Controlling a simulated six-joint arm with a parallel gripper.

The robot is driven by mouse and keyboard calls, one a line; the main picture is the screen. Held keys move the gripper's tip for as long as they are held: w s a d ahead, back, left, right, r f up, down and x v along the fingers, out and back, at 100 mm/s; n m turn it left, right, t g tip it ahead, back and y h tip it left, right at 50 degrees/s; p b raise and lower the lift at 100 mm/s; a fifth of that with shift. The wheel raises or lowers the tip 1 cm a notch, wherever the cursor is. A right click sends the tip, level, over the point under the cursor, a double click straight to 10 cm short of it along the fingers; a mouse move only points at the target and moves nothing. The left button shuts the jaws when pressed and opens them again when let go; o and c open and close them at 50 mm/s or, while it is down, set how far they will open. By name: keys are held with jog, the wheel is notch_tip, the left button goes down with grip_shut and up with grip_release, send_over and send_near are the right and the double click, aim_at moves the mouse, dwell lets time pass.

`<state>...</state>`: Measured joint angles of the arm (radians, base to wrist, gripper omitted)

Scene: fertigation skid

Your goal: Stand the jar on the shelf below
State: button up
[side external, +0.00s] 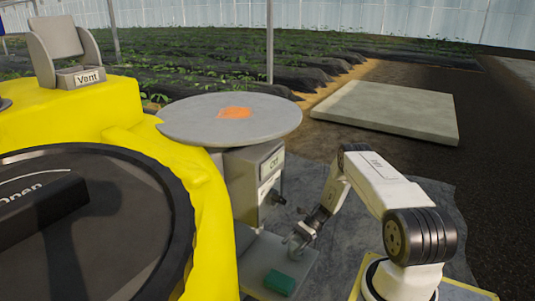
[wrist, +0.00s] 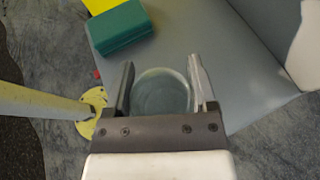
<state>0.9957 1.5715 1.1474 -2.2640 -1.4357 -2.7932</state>
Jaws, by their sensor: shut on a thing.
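The jar (wrist: 162,93) is a clear, round glass seen from above in the wrist view, between the two fingers of my gripper (wrist: 162,85). My gripper is shut on it. In the side view my gripper (side external: 303,237) is low, over the grey shelf (side external: 262,257), and the jar shows only as a small pale shape there. The shelf also fills much of the wrist view (wrist: 225,75). The jar looks upright. I cannot tell whether its base touches the shelf or hangs a little above it.
A green block (side external: 280,283) lies on the shelf near the jar, apart from it; it also shows in the wrist view (wrist: 121,27). A grey cabinet (side external: 252,185) stands behind the shelf under a round grey top (side external: 190,120). A yellow tank (side external: 215,235) is at left.

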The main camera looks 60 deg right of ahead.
jog(key=shift+f, duration=0.15)
jog(key=o, duration=1.3)
jog(key=shift+c, duration=0.2)
jog(key=shift+d, duration=0.15)
jog(key=shift+v, duration=3.8)
